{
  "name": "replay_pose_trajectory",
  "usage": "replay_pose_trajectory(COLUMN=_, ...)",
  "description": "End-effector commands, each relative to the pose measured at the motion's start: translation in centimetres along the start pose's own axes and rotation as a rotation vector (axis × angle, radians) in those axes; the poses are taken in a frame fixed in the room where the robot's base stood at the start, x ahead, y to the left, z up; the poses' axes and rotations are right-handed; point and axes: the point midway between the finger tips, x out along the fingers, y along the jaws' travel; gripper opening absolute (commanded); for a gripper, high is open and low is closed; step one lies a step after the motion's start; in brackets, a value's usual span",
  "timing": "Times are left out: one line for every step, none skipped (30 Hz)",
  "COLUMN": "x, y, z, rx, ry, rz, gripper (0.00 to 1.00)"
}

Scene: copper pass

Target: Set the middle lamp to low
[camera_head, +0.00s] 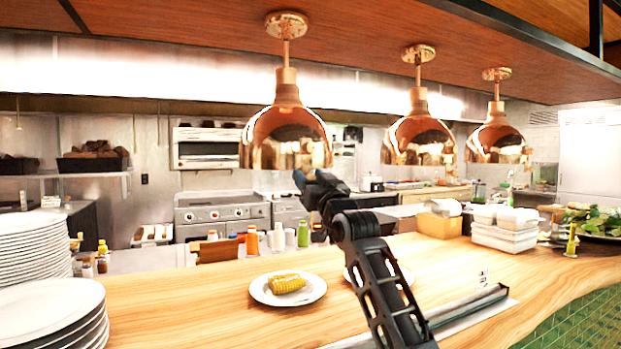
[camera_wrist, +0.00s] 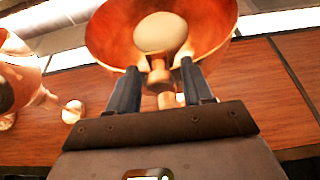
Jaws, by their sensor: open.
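Three copper heat lamps hang in a row over the counter: the left lamp (camera_head: 287,140), the middle lamp (camera_head: 420,140) and the right lamp (camera_head: 497,142). My gripper (camera_head: 310,180) is raised in front of the left lamp's lower right rim in the head view, left of the middle lamp. In the wrist view my gripper (camera_wrist: 160,68) is open and empty, its fingers overlapping the near edge of one lamp's copper shade (camera_wrist: 215,30). A pale round bulb (camera_wrist: 160,33) shows inside it. I cannot tell which lamp this is. No setting marks are readable.
Another copper lamp (camera_wrist: 15,85) is at the wrist view's left edge. The wooden counter (camera_head: 215,300) carries a plate with corn (camera_head: 288,287), stacked plates (camera_head: 50,310) at left and white containers (camera_head: 503,230) at right. A wooden canopy (camera_head: 180,20) is overhead.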

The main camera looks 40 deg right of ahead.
Motion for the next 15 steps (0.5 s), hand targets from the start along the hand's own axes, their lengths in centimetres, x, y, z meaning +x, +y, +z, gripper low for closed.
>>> replay_pose_trajectory(x=-0.01, y=-0.01, z=0.01, rx=0.000, ry=0.000, rz=0.000, gripper=0.51)
replay_pose_trajectory(x=-0.01, y=-0.01, z=0.00, rx=0.000, ry=0.000, rz=0.000, gripper=0.51)
replay_pose_trajectory(x=-0.02, y=-0.01, z=0.00, rx=0.000, ry=0.000, rz=0.000, gripper=0.49)
replay_pose_trajectory(x=-0.02, y=-0.01, z=0.00, rx=0.000, ry=0.000, rz=0.000, gripper=0.46)
replay_pose_trajectory(x=-0.02, y=-0.01, z=0.00, rx=0.000, ry=0.000, rz=0.000, gripper=0.43)
replay_pose_trajectory(x=-0.02, y=-0.01, z=0.00, rx=0.000, ry=0.000, rz=0.000, gripper=0.39)
replay_pose_trajectory(x=-0.02, y=-0.01, z=0.00, rx=0.000, ry=0.000, rz=0.000, gripper=0.36)
replay_pose_trajectory(x=-0.03, y=-0.01, z=0.00, rx=0.000, ry=0.000, rz=0.000, gripper=0.33)
replay_pose_trajectory(x=-0.03, y=-0.01, z=0.00, rx=0.000, ry=0.000, rz=0.000, gripper=0.30)
replay_pose_trajectory(x=-0.03, y=-0.01, z=0.00, rx=0.000, ry=0.000, rz=0.000, gripper=0.27)
replay_pose_trajectory(x=-0.03, y=-0.01, z=0.00, rx=0.000, ry=0.000, rz=0.000, gripper=0.24)
replay_pose_trajectory(x=-0.03, y=-0.01, z=0.00, rx=0.000, ry=0.000, rz=0.000, gripper=0.20)
replay_pose_trajectory(x=-0.03, y=-0.01, z=0.00, rx=0.000, ry=0.000, rz=0.000, gripper=0.17)
replay_pose_trajectory(x=-0.03, y=-0.01, z=0.00, rx=0.000, ry=0.000, rz=0.000, gripper=0.14)
replay_pose_trajectory(x=-0.03, y=-0.01, z=-0.01, rx=0.000, ry=0.000, rz=0.000, gripper=0.10)
